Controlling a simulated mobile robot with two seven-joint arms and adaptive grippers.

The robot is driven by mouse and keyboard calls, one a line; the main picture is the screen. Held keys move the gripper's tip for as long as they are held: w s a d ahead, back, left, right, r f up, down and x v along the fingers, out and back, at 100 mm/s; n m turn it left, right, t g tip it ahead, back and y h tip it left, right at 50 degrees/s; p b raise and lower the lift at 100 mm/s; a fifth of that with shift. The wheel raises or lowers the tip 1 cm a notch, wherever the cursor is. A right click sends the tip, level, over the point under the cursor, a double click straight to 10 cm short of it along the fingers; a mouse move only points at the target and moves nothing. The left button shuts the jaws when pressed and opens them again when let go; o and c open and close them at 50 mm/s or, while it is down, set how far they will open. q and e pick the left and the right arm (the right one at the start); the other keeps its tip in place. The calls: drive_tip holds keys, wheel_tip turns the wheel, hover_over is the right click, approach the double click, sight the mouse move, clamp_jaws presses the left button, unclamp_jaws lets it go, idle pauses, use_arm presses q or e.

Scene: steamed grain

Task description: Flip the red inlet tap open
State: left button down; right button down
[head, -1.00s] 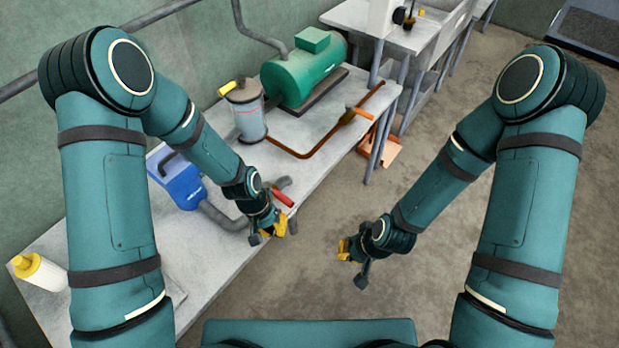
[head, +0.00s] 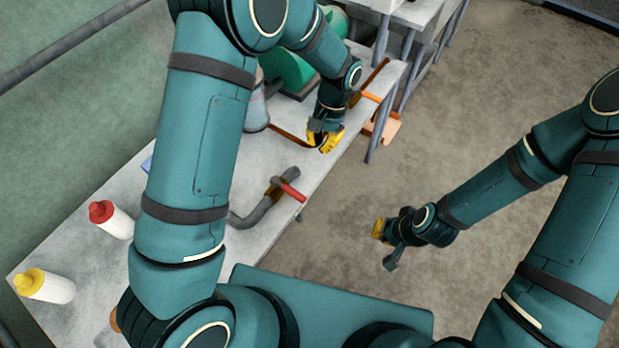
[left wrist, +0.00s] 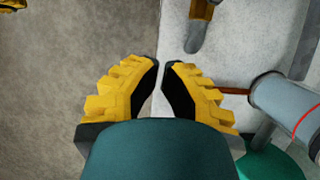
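The red inlet tap handle (head: 291,190) sits on a brass valve body (head: 274,190) in a bent grey pipe (head: 255,213) near the bench's front edge. My left gripper (head: 326,147) is beyond the tap, up and right of it in the head view, and apart from it. In the left wrist view its yellow fingers (left wrist: 160,62) have a narrow gap with nothing held. The pipe end (left wrist: 198,38) and some brass show at that view's top; the red handle does not. My right gripper (head: 382,240) hangs over the floor, right of the bench; its finger opening is unclear.
A copper pipe (head: 291,132) with an orange handle (head: 371,97) and a grey canister (head: 256,112) stand near my left gripper. A green tank (head: 285,70) is partly hidden by my arm. Red-capped (head: 110,220) and yellow-capped (head: 45,286) bottles are at left.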

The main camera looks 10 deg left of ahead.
sight(289, 191)
use_arm(q)
drive_tip(key=shift+s+f, duration=0.1)
drive_tip(key=s+a+f+b, duration=0.1)
drive_tip(key=s+a+f, duration=0.1)
drive_tip(key=s+f, duration=0.4)
drive_tip(key=shift+a+f, duration=0.3)
drive_tip(key=shift+f, duration=1.8)
